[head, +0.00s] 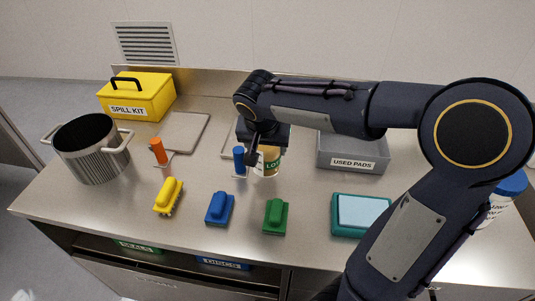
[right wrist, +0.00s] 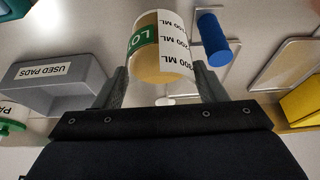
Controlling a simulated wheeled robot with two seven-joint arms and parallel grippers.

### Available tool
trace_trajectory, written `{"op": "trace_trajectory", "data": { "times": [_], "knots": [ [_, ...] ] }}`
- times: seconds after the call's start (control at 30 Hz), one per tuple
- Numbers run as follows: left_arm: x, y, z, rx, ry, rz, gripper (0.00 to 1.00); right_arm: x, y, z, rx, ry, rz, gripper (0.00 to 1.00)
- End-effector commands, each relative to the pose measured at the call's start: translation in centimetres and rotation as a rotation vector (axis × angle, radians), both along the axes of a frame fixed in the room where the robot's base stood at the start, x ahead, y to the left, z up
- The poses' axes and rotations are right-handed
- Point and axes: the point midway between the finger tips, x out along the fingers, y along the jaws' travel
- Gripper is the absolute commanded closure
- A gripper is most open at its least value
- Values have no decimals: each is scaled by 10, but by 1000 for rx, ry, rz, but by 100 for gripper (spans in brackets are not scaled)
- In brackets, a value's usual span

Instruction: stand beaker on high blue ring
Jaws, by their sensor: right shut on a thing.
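The beaker (head: 267,161), tan with a white millilitre scale and a green "LOT" label, is between the fingers of my right gripper (head: 256,152). The right wrist view shows the beaker (right wrist: 160,48) with a dark finger on each side. The gripper is shut on it. In the head view the beaker is just right of an upright blue post (head: 239,160) on a small pale base. The blue post (right wrist: 212,40) is also close beside it in the right wrist view. I cannot make out a ring on the post. My left gripper is not in view.
An orange post (head: 158,151), a pot (head: 92,150) and a yellow spill kit (head: 137,98) stand left. Yellow (head: 169,194), blue (head: 220,208) and green (head: 276,216) blocks lie in front. A grey used-pads bin (head: 352,155) and teal box (head: 360,213) are right.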

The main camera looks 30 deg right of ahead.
Motion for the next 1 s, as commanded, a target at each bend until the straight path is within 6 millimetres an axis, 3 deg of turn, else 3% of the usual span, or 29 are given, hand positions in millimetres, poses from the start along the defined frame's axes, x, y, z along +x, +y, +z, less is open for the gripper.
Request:
{"op": "trace_trajectory", "data": {
  "times": [0.13,0.33,0.77,0.8,0.93,1.0],
  "knots": [
    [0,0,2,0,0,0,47,5,-9,-13,-2,5,-2,70],
    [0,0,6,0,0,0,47,5,-8,-39,-2,3,1,70],
    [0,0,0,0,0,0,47,5,-7,-46,0,0,0,70],
    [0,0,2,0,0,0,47,5,-7,-44,-1,1,0,30],
    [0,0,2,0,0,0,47,5,-7,-44,-1,1,0,14],
    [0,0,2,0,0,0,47,5,-7,-44,-1,1,0,14]
  ]
}}
